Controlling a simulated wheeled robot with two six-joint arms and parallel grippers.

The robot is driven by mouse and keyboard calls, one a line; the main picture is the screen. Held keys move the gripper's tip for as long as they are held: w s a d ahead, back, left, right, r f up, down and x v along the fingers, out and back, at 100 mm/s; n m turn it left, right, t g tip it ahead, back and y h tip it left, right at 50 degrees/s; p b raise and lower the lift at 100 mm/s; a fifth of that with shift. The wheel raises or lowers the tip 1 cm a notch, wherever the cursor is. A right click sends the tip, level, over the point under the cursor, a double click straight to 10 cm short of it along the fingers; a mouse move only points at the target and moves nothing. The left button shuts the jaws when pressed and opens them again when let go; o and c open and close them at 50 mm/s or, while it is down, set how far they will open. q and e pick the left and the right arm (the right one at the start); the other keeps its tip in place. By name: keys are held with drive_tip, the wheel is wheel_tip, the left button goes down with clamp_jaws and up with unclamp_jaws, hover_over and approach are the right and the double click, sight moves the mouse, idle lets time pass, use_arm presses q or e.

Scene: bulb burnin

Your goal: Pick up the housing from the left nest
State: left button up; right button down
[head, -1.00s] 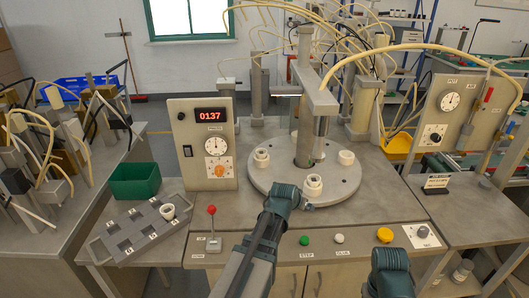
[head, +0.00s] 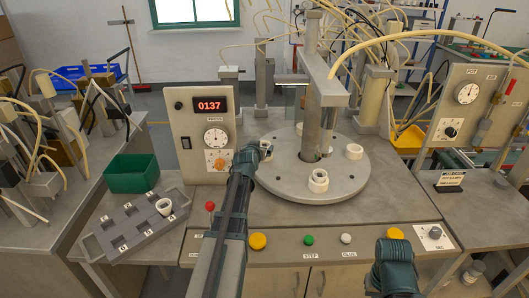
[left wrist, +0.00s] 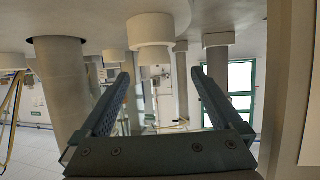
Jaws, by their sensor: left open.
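A round turntable (head: 300,185) carries white ring-shaped housings. The housing in its left nest is mostly hidden behind my left gripper (head: 263,151) in the head view. In the left wrist view, which is upside down, a white stepped housing (left wrist: 151,32) stands ahead of the gap between my open left fingers (left wrist: 160,80). No finger visibly touches it. Other housings sit at the front (head: 318,181) and right (head: 354,152) of the turntable.
A central column (head: 312,95) rises from the turntable. A control box reading 0137 (head: 203,130) stands left of my left arm. A grey tray (head: 130,228) holds one white housing (head: 165,207), with a green bin (head: 131,174) behind. A red-knobbed lever (head: 210,207) is near my left arm.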

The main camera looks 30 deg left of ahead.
sight(265, 143)
use_arm(q)
drive_tip(key=b+x, duration=0.1)
drive_tip(key=x, duration=0.3)
drive_tip(key=shift+w+f, duration=0.1)
drive_tip(key=shift+w, duration=0.15)
drive_tip(key=x, duration=0.1)
drive_tip(key=b+x, duration=0.1)
drive_tip(key=x, duration=0.1)
drive_tip(key=b+x, duration=0.1)
drive_tip(key=x, duration=0.1)
drive_tip(key=shift+w+d+f, duration=0.1)
drive_tip(key=shift+w+d, duration=0.1)
drive_tip(key=shift+d, duration=0.05)
drive_tip(key=shift+s, duration=0.1)
drive_tip(key=shift+c, duration=0.7)
drive_tip(key=c, duration=1.3)
drive_tip(key=shift+o, duration=0.2)
wheel_tip(265, 143, up, 10)
drive_tip(key=p, duration=1)
